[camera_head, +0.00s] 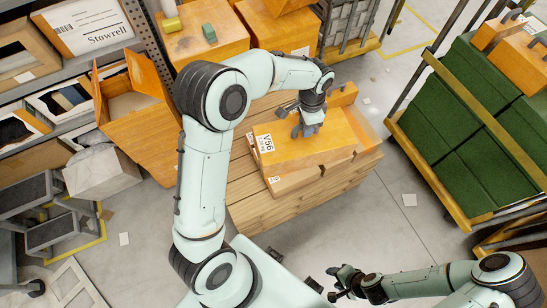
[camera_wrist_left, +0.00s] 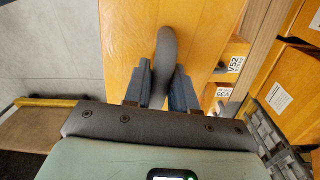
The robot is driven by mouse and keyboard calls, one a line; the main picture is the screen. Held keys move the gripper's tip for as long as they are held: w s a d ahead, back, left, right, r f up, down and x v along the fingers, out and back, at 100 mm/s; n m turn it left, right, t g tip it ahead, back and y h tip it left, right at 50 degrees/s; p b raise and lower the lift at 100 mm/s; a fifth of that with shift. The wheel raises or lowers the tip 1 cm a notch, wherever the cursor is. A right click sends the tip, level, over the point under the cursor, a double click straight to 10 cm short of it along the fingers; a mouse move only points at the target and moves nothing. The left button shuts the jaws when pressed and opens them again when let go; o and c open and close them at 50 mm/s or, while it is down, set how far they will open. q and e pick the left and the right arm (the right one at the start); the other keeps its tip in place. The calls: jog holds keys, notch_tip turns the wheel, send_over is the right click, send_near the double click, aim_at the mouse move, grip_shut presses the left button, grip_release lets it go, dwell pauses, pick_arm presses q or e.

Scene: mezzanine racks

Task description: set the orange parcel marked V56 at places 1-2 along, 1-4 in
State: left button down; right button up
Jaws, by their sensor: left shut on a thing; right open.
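The orange parcel marked V56 (camera_head: 315,143) is over the wooden pallet stack (camera_head: 285,208) in the middle of the head view, its white label at the left end. My left gripper (camera_head: 306,130) is above its top, shut on its grey handle. In the left wrist view the handle (camera_wrist_left: 165,50) stands between the two fingers, and the parcel (camera_wrist_left: 125,45) lies beyond. Other orange cartons (camera_head: 300,180) show under and beside the parcel; I cannot tell whether it touches them. My right gripper (camera_head: 343,285) is open and empty at the lower right.
An open orange carton (camera_head: 140,120) stands left of the pallet, before shelving. Large orange boxes (camera_head: 205,40) stand behind. A yellow-railed cart with green boxes (camera_head: 440,120) is on the right.

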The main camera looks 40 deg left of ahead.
aim_at(293, 123)
pick_arm(q)
jog(key=a+m+b, duration=0.1)
jog(key=m, duration=0.1)
jog(key=a+f+m+b, duration=0.1)
jog(key=a+m, duration=0.1)
jog(key=w+a+f+m+b, duration=0.1)
jog(key=a+m, duration=0.1)
jog(key=shift+a+f+m, duration=0.1)
jog(key=shift+m, duration=0.3)
jog(key=shift+a+f+m+b, duration=0.5)
jog(key=shift+a+m+b, duration=1.7)
jog(key=shift+a+m, duration=2.1)
notch_tip(293, 123, down, 19)
jog(key=b, duration=0.2)
jog(key=shift+w+d+f+m, duration=0.2)
jog(key=shift+w+d+m, duration=0.05)
jog(key=shift+w+m, duration=0.1)
pick_arm(e)
jog(key=s+f, duration=0.5)
jog(key=f, duration=0.6)
jog(key=shift+g, duration=0.4)
pick_arm(q)
jog(key=shift+f, duration=0.1)
